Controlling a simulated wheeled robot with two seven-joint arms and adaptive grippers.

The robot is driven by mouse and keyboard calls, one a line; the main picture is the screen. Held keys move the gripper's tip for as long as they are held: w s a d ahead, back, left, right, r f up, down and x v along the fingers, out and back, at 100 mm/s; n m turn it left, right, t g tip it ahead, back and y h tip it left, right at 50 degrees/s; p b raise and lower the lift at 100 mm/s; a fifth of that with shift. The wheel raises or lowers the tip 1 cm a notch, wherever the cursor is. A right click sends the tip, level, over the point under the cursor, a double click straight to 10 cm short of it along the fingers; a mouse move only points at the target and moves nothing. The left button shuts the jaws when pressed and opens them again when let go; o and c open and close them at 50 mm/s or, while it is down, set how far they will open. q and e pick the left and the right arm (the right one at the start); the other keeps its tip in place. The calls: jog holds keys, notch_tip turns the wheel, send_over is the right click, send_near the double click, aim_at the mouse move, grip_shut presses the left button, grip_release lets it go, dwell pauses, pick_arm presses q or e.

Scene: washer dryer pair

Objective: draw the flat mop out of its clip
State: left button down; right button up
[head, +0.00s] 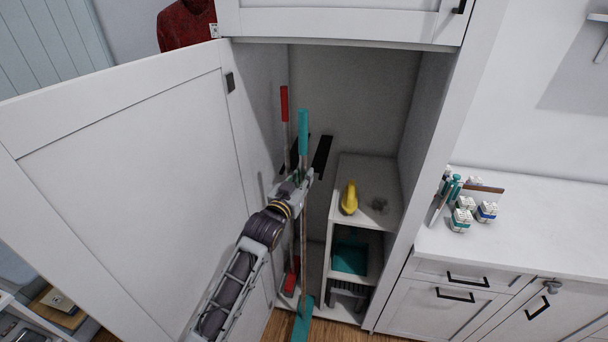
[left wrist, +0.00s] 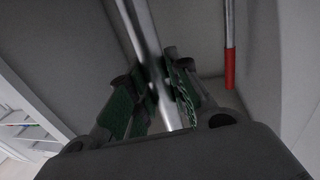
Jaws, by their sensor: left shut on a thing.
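The flat mop has a teal grip (head: 303,130), a thin pole and a flat teal head (head: 303,322) low at the tall cabinet's front edge. My left gripper (head: 302,180) is shut on the pole below the teal grip. In the left wrist view the silver pole (left wrist: 142,35) runs slantwise between the green-padded fingers (left wrist: 162,92). Dark bars, perhaps clips (head: 322,157), stand out behind the pole. Whether the pole still touches a clip is hidden by my gripper. My right gripper is not in view.
A red-gripped tool (head: 284,103) stands close left of the mop, its red grip also in the left wrist view (left wrist: 230,68). The open cabinet door (head: 120,170) flanks my arm. Right is a shelf unit (head: 377,165) with a yellow bottle (head: 349,198).

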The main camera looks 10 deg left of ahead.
pick_arm(q)
jog(key=d+v, duration=0.2)
jog(key=v, duration=0.7)
jog(key=d+p+v, duration=0.1)
jog(key=v, duration=0.8)
jog(key=shift+s+d+r, duration=0.2)
jog(key=shift+s+d, duration=0.05)
jog(key=shift+s, duration=0.25)
dwell(2.1)
dwell(0.4)
